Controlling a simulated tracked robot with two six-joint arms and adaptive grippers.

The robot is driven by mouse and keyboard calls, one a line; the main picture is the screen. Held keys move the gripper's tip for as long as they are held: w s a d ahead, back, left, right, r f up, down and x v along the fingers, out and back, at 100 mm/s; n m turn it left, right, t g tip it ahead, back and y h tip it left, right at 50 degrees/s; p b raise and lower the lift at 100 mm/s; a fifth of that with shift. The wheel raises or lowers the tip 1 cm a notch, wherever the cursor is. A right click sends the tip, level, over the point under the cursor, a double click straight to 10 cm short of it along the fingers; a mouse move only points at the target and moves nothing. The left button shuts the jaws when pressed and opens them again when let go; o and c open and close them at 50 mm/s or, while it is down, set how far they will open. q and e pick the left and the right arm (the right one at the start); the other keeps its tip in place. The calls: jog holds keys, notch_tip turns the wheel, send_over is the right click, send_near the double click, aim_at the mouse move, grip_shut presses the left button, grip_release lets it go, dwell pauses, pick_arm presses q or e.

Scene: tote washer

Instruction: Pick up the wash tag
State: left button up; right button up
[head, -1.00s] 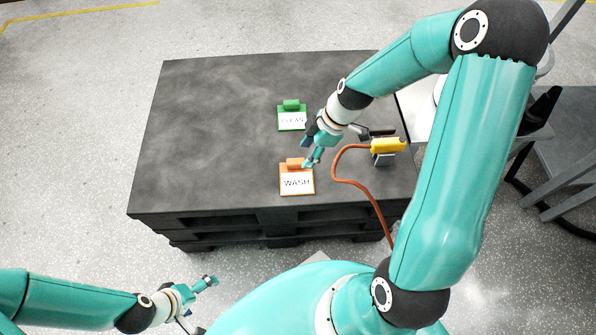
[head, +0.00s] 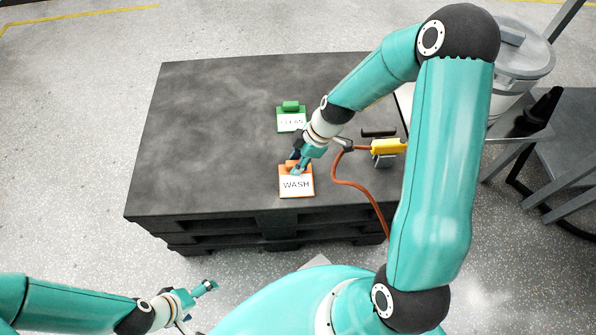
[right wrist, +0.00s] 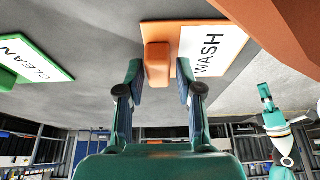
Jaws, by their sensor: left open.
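The wash tag (head: 296,184) lies flat on the dark pallet top, a white WASH label on an orange plate with a raised orange tab. In the right wrist view its plate (right wrist: 210,45) is at the top, with the tab (right wrist: 158,62) between my right fingers. My right gripper (right wrist: 160,75) is open, one finger on each side of the tab, with a gap showing at the left finger. In the head view my right gripper (head: 297,167) covers part of the tab. My left gripper (head: 207,289) is open and empty, low at the left, off the pallet.
A green clean tag (head: 291,121) lies behind the wash tag; it also shows in the right wrist view (right wrist: 35,58). A yellow-handled tool (head: 388,146) with an orange hose (head: 350,184) is to the right. The dark pallet top (head: 200,130) is clear at the left.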

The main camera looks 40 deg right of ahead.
grip_shut()
jog(key=shift+r, duration=0.1)
